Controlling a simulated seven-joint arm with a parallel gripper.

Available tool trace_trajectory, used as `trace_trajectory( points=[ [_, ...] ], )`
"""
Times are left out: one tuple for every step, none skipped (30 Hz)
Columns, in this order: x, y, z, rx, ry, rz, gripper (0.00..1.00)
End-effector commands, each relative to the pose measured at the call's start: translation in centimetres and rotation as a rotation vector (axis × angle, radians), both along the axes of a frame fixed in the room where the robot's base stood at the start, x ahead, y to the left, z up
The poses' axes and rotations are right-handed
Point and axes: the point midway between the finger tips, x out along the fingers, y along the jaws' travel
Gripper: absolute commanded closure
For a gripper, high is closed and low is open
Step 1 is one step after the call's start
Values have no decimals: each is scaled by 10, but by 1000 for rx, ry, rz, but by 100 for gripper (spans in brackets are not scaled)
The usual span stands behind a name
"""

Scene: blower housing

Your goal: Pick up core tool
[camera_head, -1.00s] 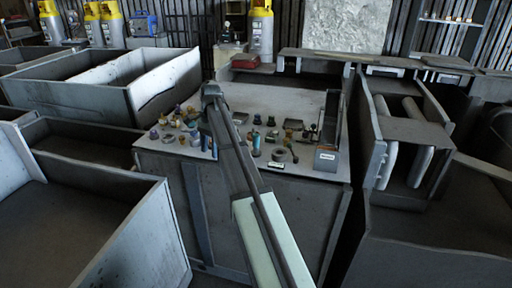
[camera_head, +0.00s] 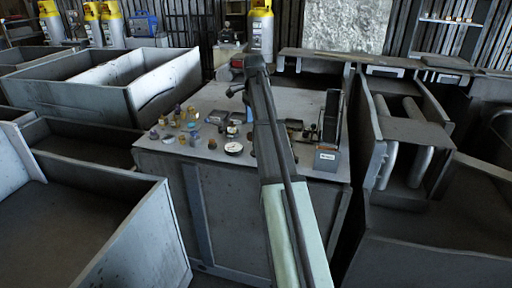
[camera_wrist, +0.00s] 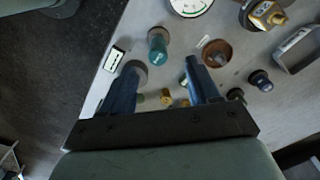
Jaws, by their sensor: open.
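Several small fittings and tools stand on the grey workbench top (camera_head: 205,97). I cannot tell for sure which one is the core tool. A teal-topped cylinder (camera_wrist: 158,46) stands just beyond and between my fingertips in the wrist view and may be it. Small brass pieces (camera_wrist: 166,98) show between the fingers, closer to the palm. My gripper (camera_wrist: 162,68) is open, above the bench, with nothing held. In the head view my arm covers part of the bench's middle.
A round white-faced gauge (camera_wrist: 190,5), a brass fitting (camera_wrist: 266,15), a brown round part (camera_wrist: 217,52) and a dark cap (camera_wrist: 261,80) stand close by. A tall holder (camera_head: 329,130) stands at the bench's right end.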

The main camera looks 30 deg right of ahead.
Motion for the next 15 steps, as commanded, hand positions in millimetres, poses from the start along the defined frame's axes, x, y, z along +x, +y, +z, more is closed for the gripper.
trace_trajectory(
  points=[
    [-2,1,-11,1,2,0,39],
    [-2,1,-16,1,3,0,39],
    [-1,1,-21,1,2,0,39],
    [-1,1,-25,1,1,1,39],
    [-1,0,-29,1,1,1,39],
    [-1,0,-32,1,1,1,39],
    [-1,0,-34,1,1,1,39],
    [-1,0,-35,1,1,1,39],
    [-1,0,-36,1,1,1,39],
    [-1,0,-37,1,1,1,39],
    [-1,0,-38,1,1,1,39],
    [-1,0,-40,1,1,1,39],
    [-2,0,-42,1,1,1,39],
    [-2,-1,-45,1,1,1,39],
    [-3,-1,-49,1,1,1,39]
  ],
)
